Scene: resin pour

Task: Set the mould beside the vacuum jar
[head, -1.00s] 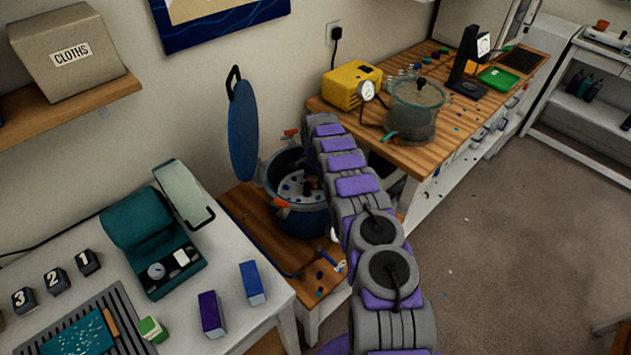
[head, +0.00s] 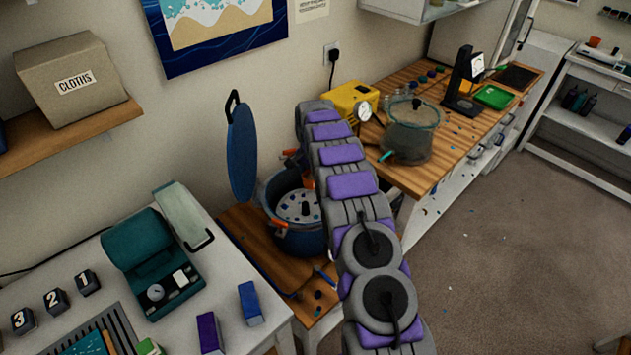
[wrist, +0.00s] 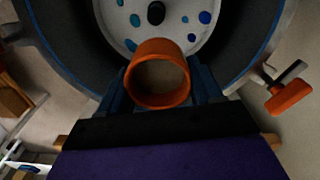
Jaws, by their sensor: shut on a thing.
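The mould (wrist: 160,48), an orange open ring, is between the fingers of my gripper (wrist: 161,88) in the wrist view. The gripper is shut on it. Below it is the pressure pot's pale, speckled plate. In the head view a small orange patch (head: 308,183) beside my arm looks like the mould; my arm hides the fingers there. The vacuum jar (head: 412,140), a clear lidded vessel with a round gauge (head: 363,111), stands on the wooden bench (head: 400,178), right of and beyond my arm.
The blue pot (head: 297,240) is open, its lid (head: 242,150) upright at left. A yellow pump (head: 349,99) stands left of the jar. A black stand (head: 466,75) and green tray (head: 493,97) lie beyond it. Small bits dot the bench.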

